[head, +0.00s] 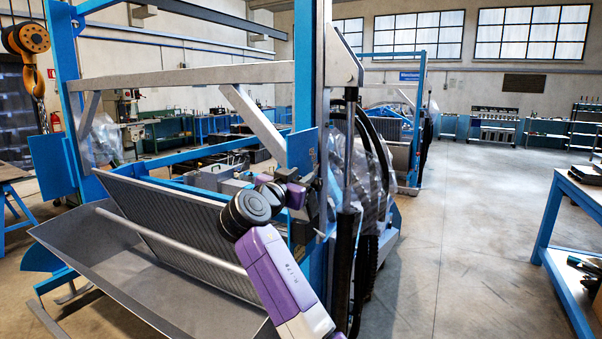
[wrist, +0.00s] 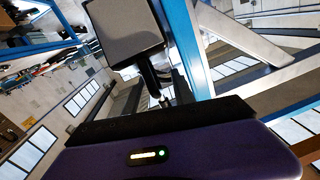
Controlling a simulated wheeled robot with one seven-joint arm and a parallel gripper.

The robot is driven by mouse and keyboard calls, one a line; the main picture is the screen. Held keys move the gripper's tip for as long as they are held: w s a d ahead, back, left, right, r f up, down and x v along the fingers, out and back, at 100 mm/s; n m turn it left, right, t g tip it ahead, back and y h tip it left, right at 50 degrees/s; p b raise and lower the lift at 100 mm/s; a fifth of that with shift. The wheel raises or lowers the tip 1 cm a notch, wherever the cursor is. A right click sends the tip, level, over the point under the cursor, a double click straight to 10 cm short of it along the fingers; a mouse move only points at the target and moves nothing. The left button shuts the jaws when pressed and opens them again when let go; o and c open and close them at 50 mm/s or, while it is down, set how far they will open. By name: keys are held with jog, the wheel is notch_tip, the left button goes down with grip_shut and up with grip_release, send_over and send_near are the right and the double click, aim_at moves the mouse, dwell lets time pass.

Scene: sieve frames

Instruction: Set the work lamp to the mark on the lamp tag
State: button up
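I cannot pick out the work lamp or the lamp tag with certainty. In the wrist view a grey square-faced block with a dark rim (wrist: 125,28) stands above my purple wrist housing, with a dark stem below it. I cannot tell whether it is the lamp or part of my gripper. In the head view my purple arm reaches up to a black joint, and its purple end (head: 296,195) is in front of the blue-framed machine, near a blue upright panel (head: 302,150). My fingertips cannot be made out. No mark or setting is readable.
The blue machine frame (head: 315,250) stands close to my arm, with a grey metal trough (head: 140,290) at left and black hoses at right. A yellow hoist (head: 28,38) hangs at the far left. A blue bench (head: 580,195) is at right. The floor between is clear.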

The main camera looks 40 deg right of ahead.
jog(key=shift+w+d, duration=0.15)
jog(key=shift+d, duration=0.2)
grip_shut()
jog(key=shift+w+a+r, duration=0.1)
jog(key=shift+a, duration=0.15)
dwell(1.0)
